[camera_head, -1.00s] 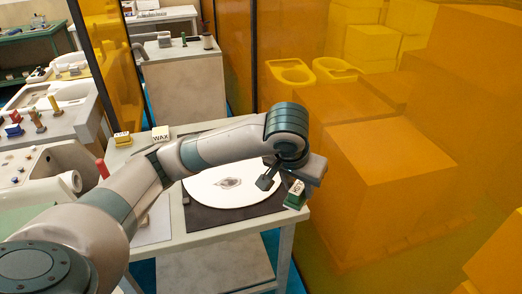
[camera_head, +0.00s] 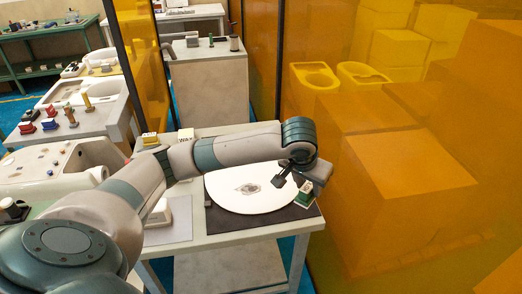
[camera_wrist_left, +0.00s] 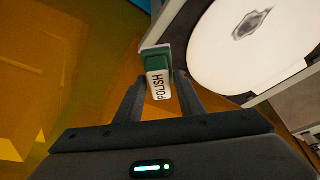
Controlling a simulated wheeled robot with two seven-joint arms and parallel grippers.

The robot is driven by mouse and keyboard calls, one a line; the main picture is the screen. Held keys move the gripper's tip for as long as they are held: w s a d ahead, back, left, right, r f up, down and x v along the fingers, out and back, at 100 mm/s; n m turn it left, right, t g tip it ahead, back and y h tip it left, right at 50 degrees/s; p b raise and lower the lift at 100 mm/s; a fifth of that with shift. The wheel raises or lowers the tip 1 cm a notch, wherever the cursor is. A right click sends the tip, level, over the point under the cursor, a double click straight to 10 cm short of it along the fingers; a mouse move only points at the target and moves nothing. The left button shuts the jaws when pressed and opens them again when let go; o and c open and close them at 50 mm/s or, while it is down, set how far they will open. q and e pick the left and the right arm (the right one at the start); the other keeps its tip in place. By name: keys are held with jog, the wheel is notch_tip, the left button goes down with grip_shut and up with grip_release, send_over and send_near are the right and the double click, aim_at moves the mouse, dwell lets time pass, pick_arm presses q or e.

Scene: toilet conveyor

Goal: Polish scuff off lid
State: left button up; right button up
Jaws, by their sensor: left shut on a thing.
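The white oval lid (camera_head: 252,189) lies flat on a dark mat (camera_head: 228,222) on the table, with a grey scuff (camera_head: 248,188) near its middle. The lid and scuff also show at the upper right of the left wrist view (camera_wrist_left: 250,50). My left gripper (camera_head: 295,190) is at the right edge of the lid. It is shut on a green and white block (camera_head: 305,193) whose label reads POLISH in the left wrist view (camera_wrist_left: 158,80). I cannot tell whether the block touches the mat. My right gripper is not in view.
A yellow block (camera_head: 150,139) and a white block (camera_head: 186,134) stand at the table's back left. A whitish object (camera_head: 181,207) sits on a pale sheet at the left. An orange see-through screen (camera_head: 400,150) with boxes behind it borders the right side.

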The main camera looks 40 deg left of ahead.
pick_arm(q)
jog(key=w+a+f+p, duration=0.1)
jog(key=a+p, duration=0.3)
jog(key=a, duration=0.5)
jog(key=w+a+f+p, duration=0.2)
jog(key=w+a+p, duration=0.1)
jog(key=a, duration=0.7)
jog(key=shift+a+f+n+p, duration=0.2)
jog(key=shift+a+n+p, duration=0.1)
jog(key=shift+p, duration=0.4)
jog(key=shift+f, duration=0.1)
